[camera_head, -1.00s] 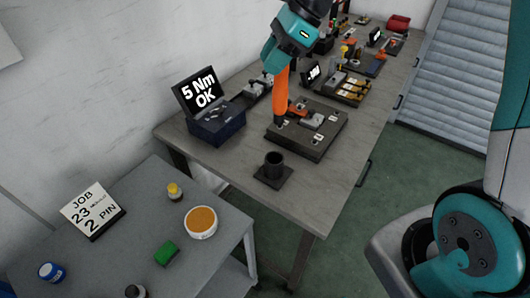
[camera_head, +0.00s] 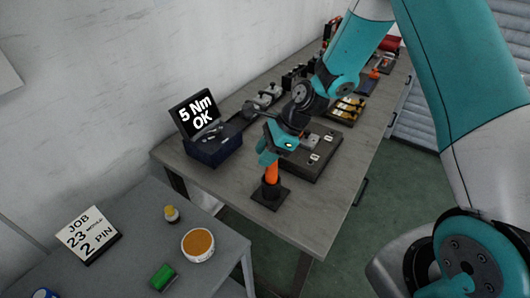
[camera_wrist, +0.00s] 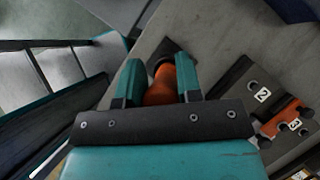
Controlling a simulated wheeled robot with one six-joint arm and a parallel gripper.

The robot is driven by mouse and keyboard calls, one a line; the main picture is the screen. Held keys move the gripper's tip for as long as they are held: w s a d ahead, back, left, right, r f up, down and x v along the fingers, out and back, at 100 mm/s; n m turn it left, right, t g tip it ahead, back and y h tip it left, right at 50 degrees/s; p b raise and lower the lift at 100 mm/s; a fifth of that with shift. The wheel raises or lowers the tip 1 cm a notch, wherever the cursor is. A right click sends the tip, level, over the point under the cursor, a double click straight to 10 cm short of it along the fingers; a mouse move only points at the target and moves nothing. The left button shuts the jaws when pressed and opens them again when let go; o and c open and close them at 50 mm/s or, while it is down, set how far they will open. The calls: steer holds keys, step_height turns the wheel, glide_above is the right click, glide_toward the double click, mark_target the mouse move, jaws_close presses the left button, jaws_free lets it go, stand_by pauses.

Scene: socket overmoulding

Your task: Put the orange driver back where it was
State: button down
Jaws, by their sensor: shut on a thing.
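The orange driver (camera_head: 271,172) stands upright with its lower end in the black cup-like holder (camera_head: 270,189) at the front of the workbench. My gripper (camera_head: 270,157) is shut on the driver's upper part. In the wrist view the teal fingers of my gripper (camera_wrist: 158,82) sit on both sides of the orange driver (camera_wrist: 160,90), and the dark rim of the holder (camera_wrist: 164,60) shows beyond it. How deep the driver sits in the holder is hidden.
A dark fixture plate (camera_head: 318,155) with numbered spots lies right behind the holder. A display reading "5 Nm OK" (camera_head: 197,113) stands on a dark box to the left. The front bench corner (camera_head: 310,225) is clear.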

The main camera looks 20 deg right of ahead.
steer(key=shift+f, duration=0.25)
steer(key=shift+f, duration=0.15)
steer(key=c, duration=0.8)
jaws_free()
